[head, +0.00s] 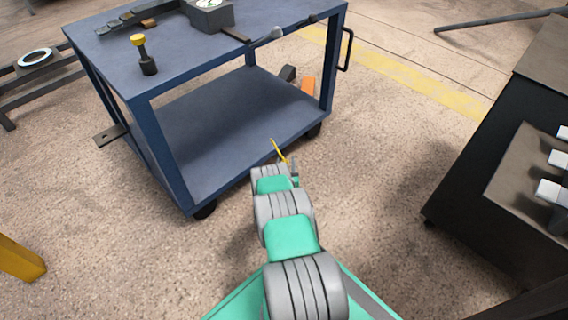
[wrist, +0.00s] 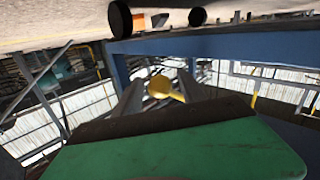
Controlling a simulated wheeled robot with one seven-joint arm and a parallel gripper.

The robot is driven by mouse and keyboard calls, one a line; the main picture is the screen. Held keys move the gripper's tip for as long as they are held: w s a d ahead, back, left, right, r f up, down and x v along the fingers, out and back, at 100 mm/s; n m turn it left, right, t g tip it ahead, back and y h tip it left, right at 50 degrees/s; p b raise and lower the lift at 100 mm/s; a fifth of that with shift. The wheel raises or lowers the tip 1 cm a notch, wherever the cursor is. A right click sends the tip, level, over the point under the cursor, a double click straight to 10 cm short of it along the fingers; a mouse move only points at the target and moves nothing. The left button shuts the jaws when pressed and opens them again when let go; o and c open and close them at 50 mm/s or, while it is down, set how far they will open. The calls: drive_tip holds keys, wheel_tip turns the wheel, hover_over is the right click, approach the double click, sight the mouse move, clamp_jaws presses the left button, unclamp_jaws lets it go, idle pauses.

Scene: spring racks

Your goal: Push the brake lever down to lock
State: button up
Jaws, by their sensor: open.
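A thin yellow lever (head: 278,150), which looks like the brake lever, shows just beyond my gripper (head: 293,170) in the head view, in front of the cart's near lower edge. In the wrist view the round yellow end of the lever (wrist: 158,87) appears between the two grey fingers of my gripper (wrist: 159,79). The fingers are apart, and I cannot tell whether either touches the lever. Its mount is hidden behind my arm in the head view.
The blue cart (head: 230,115) stands ahead on dark castors. A yellow-capped tool (head: 148,65) and a grey box (head: 208,16) are on its top. A dark bench (head: 490,170) stands at the right. Open floor lies between bench and cart.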

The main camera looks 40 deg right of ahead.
drive_tip(key=p+v, duration=0.4)
drive_tip(key=v, duration=0.3)
drive_tip(key=shift+s+a+p, duration=0.25)
drive_tip(key=shift+a+p, duration=0.1)
drive_tip(key=shift+p, duration=0.05)
